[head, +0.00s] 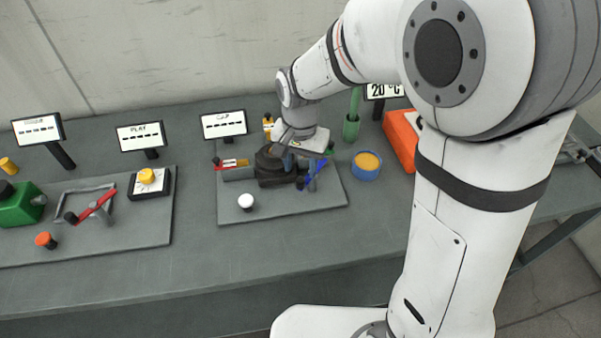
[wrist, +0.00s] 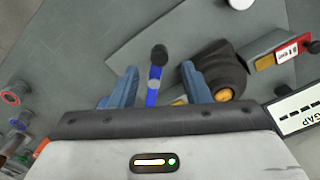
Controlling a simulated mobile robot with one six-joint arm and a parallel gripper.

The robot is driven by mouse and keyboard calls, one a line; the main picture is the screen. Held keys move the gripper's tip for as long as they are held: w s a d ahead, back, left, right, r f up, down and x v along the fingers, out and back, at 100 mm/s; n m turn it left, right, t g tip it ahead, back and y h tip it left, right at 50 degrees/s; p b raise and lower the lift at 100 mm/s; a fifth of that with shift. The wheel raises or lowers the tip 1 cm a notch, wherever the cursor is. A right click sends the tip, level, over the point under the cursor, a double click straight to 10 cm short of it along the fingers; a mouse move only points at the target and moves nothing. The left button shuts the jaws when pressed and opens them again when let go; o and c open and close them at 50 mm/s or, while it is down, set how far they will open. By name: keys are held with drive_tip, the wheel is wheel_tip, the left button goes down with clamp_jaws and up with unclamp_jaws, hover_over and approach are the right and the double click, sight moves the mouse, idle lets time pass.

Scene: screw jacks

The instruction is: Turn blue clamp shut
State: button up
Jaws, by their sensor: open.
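The blue clamp (wrist: 153,92) shows in the wrist view as a narrow blue lever with a grey pivot and a black knob at its far end. In the head view the blue clamp (head: 315,171) is at the right part of the middle plate, partly hidden by my gripper. My gripper (wrist: 160,70) is open, with one blue-grey finger on each side of the lever. A gap shows on both sides, so neither finger appears to touch it. In the head view my gripper (head: 301,167) points down over the plate. I cannot tell its exact height above the clamp.
A dark rounded block (head: 272,165) stands just left of the clamp, close to one finger. A white knob (head: 246,202) is at the plate's front. A blue round container (head: 366,166) and an orange box (head: 401,138) stand to the right. A GAP sign (head: 223,124) stands behind.

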sight(301, 179)
drive_tip(key=shift+f, duration=2.2)
drive_tip(key=shift+c, duration=0.3)
clamp_jaws()
